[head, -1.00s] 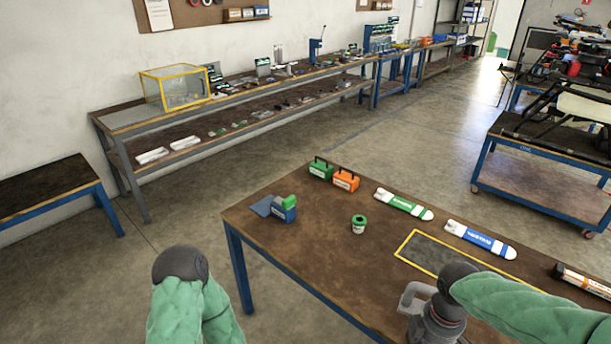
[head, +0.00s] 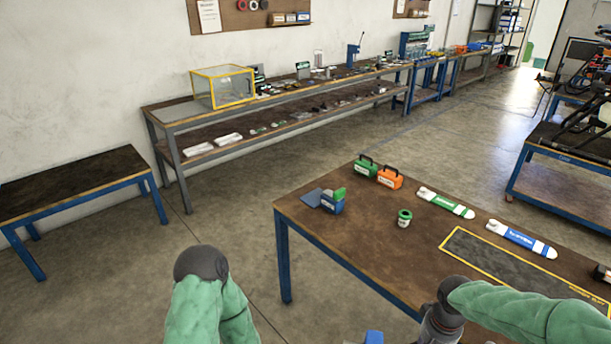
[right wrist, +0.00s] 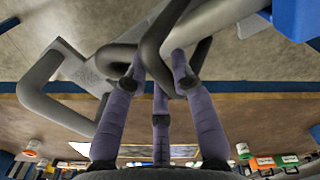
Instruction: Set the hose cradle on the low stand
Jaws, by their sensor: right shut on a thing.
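In the right wrist view, my right gripper (right wrist: 155,78) has its purple fingers closed around the bars of a grey looped metal piece, which looks like the hose cradle (right wrist: 38,82). It is held in the air, with the floor and a table edge behind it. A low dark-topped stand (head: 75,180) with blue legs is at the left in the head view, empty on top. My left arm shows at bottom centre-left; its gripper is out of view.
A brown worktable (head: 350,235) at right holds a green case (head: 366,166), an orange case (head: 390,178), a blue box (head: 331,203), a green-lidded jar (head: 404,218) and a yellow-edged mat (head: 480,256). A long bench (head: 280,118) lines the wall. Open floor lies between.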

